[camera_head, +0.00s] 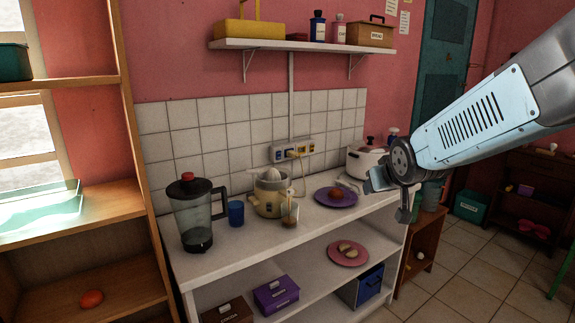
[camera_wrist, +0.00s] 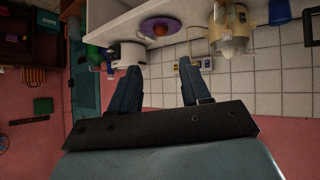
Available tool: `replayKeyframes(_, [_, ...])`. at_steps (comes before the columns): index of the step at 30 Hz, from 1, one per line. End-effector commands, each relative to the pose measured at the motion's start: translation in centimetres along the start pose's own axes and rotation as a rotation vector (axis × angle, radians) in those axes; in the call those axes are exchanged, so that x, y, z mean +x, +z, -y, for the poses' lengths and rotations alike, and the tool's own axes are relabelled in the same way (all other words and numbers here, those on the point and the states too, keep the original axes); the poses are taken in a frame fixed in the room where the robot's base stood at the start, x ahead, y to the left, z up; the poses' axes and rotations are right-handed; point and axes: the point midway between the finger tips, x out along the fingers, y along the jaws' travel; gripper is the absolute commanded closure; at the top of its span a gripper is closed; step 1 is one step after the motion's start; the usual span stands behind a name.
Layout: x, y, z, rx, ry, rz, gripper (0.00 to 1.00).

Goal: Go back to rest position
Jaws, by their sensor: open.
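My gripper (camera_head: 390,196) is in front of the right end of the white counter in the head view, on the end of my pale blue arm coming from the right. In the wrist view its two dark fingers (camera_wrist: 158,88) are apart with nothing between them. The wrist picture is upside down, with the counter at the top. The white counter (camera_head: 230,259) has a lower shelf below its top. I see no object held.
On the counter stand a blender (camera_head: 196,215), a blue cup (camera_head: 236,213), a juicer (camera_head: 270,190), a purple plate (camera_head: 322,199) and a white pot (camera_head: 362,161). A pink plate (camera_head: 348,258) is on the lower shelf. A wooden shelf (camera_head: 128,204) stands at left.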

Motion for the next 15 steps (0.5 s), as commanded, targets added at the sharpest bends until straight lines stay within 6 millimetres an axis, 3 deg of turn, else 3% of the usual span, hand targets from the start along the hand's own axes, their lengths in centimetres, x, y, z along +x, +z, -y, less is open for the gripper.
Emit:
replayKeyframes(7, [-7.2,3.3,-0.8,0.066,0.022,0.154,0.53])
replayKeyframes(15, [-14.5,7.9,-0.3,0.131,0.006,0.317,0.53])
